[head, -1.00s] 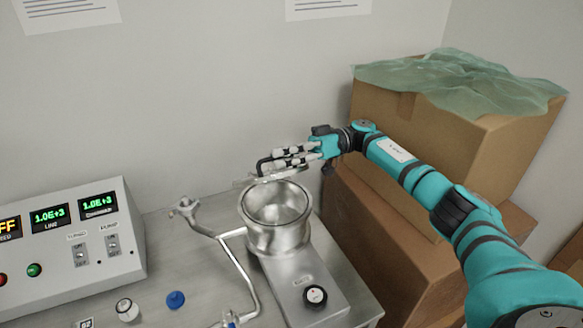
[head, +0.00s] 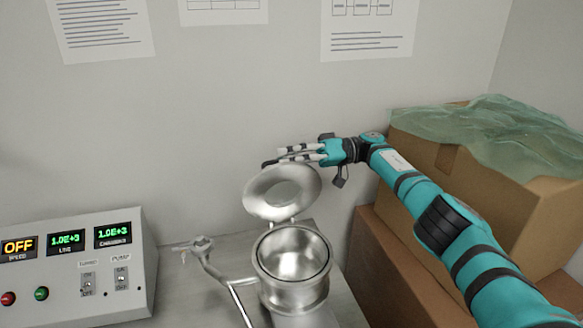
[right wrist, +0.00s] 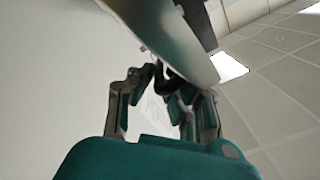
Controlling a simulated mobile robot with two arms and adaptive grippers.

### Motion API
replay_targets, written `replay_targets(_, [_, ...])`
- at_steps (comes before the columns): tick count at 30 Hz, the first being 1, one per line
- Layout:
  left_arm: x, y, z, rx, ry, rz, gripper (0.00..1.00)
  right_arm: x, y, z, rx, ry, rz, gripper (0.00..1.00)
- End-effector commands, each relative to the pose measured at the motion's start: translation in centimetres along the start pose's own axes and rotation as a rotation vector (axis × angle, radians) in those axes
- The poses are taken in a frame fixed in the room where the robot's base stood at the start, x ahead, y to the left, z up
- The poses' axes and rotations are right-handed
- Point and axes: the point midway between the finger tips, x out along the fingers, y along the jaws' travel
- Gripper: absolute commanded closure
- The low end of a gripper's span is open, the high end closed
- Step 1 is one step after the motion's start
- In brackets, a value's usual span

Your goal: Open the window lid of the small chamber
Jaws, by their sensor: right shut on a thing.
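The small chamber (head: 292,278) is a round metal pot on the bench with its mouth open to view. Its window lid (head: 262,203), a metal ring with a round window, stands tilted up behind the mouth, joined at the back. My right gripper (head: 284,156) is at the lid's upper edge, shut on the dark lid handle (head: 268,164). In the right wrist view the lid (right wrist: 180,40) slants above the fingers, and the dark handle (right wrist: 172,82) sits between them. My left gripper is not in view.
A control box (head: 75,270) with green displays stands at the left. A metal pipe with a valve (head: 200,246) is just left of the chamber. Cardboard boxes (head: 470,190) with a green translucent sheet (head: 490,135) stand at the right. The wall is close behind.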

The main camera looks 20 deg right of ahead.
Motion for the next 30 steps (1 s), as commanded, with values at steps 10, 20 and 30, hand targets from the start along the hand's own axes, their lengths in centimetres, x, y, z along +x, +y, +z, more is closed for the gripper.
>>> replay_targets(10, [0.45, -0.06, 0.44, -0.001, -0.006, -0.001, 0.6, -0.08, 0.25, -0.38, -0.009, 0.013, 0.004, 1.0])
replay_targets(20, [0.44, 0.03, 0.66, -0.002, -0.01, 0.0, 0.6, -0.07, 0.33, -0.27, -0.007, 0.011, 0.005, 0.77])
replay_targets(30, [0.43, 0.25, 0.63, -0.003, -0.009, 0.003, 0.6, -0.06, 0.3, -0.16, -0.003, 0.006, 0.004, 0.67])
